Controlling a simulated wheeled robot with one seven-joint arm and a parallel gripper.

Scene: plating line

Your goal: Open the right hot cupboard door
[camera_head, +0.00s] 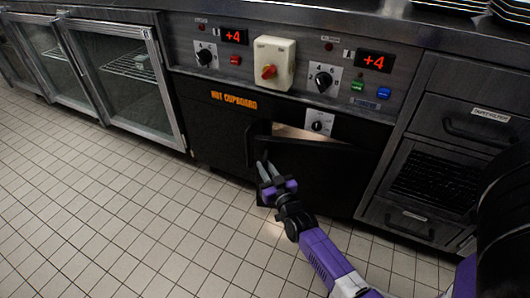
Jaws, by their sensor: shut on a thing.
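The hot cupboard is black, with an orange label (234,100) on its front, and stands in the middle of the head view. Its right door (335,172) is partly open, swung out from the left side, and a lit gap (295,132) shows above its top edge. My gripper (265,168) is at the door's left edge, shut on the door's dark handle (262,158), which is mostly hidden by the fingers. The left door (212,130) of the cupboard is closed.
Glass-fronted fridges (125,75) stand at the left. Drawers and a vent (435,185) are at the right. A control panel (290,62) with knobs runs above the cupboard. The tiled floor (120,200) in front is clear.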

